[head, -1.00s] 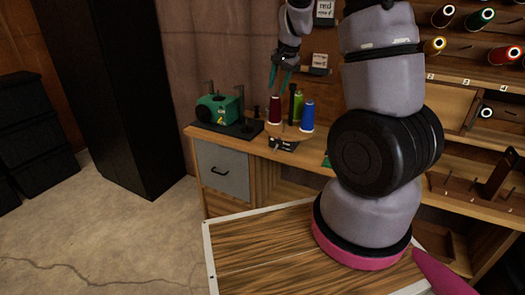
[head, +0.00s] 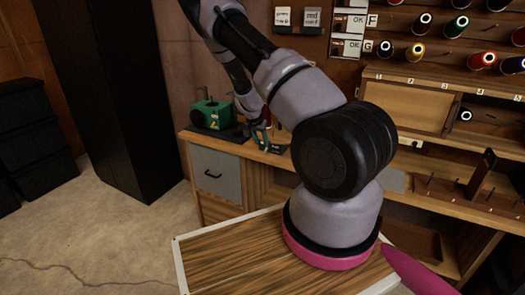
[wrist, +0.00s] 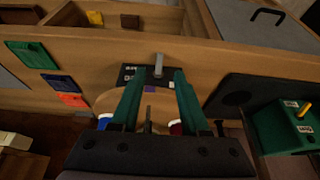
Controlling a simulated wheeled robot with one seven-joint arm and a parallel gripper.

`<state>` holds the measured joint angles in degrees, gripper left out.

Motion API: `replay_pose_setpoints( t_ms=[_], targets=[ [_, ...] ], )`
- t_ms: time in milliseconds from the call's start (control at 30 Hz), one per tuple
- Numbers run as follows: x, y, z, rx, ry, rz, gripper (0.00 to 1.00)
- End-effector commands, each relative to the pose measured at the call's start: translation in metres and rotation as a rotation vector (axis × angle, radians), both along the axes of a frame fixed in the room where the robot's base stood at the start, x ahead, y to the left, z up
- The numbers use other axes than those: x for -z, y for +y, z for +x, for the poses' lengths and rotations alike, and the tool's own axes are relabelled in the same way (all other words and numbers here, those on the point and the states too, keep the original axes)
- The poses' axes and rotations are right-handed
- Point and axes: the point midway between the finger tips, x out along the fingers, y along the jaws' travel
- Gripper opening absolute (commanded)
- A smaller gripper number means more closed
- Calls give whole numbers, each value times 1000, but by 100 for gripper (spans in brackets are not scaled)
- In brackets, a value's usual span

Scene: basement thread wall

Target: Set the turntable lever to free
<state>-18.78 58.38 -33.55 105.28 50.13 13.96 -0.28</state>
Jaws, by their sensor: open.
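The turntable lever (wrist: 159,60) is a small grey upright piece on a black plate (wrist: 128,74) with white lettering, too small to read surely. A blue spool and a red spool (wrist: 176,127) show partly beside the fingers. My gripper (wrist: 160,73) is open, its green fingers pointing toward the plate, with the lever in line with the gap between the tips. I cannot tell whether they touch. In the head view my gripper (head: 262,138) is low at the bench, and my arm hides most of the turntable.
A green machine (head: 212,114) on a black base stands left of the turntable; it shows at right in the wrist view (wrist: 285,128). A thread rack (head: 445,45) fills the wall at right. Floor at left is open.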

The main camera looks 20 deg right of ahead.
Motion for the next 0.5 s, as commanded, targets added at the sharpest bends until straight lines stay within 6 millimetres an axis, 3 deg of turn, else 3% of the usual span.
replay_pose_setpoints(
  t_ms=[233, 500],
  targets=[
    [41, -13, 10, 0, 2, 1, 45],
    [57, -18, 14, 0, 0, 1, 45]
  ],
)
